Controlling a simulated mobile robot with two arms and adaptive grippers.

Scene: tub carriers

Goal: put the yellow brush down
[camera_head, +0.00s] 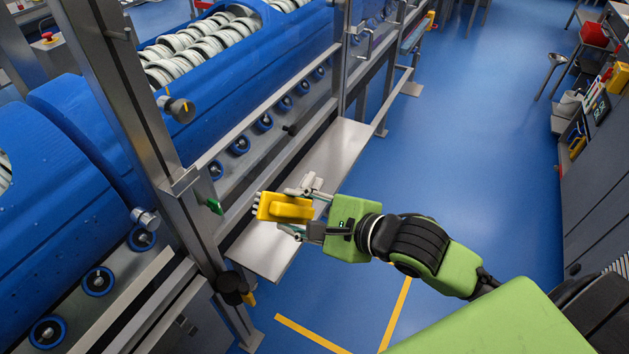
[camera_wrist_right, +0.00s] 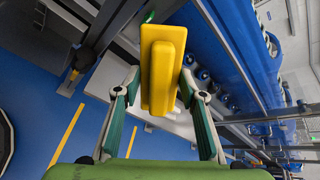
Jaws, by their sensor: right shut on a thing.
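The yellow brush (camera_head: 284,208) has a yellow block body with pale bristles at its left end in the head view. My right gripper (camera_head: 308,208) is shut on it, with one finger on each side. The brush is over a pale grey shelf (camera_head: 263,251) that runs along the blue machine; I cannot tell whether it touches the shelf. In the right wrist view the brush (camera_wrist_right: 162,68) fills the space between the fingers of my right gripper (camera_wrist_right: 160,88). My left gripper is not in view.
The blue machine (camera_head: 240,72) with rollers stands at the left behind steel posts and rails. A post (camera_head: 128,95) rises close to the brush. The far part of the shelf (camera_head: 335,150) is bare. Blue floor (camera_head: 460,130) lies open at the right.

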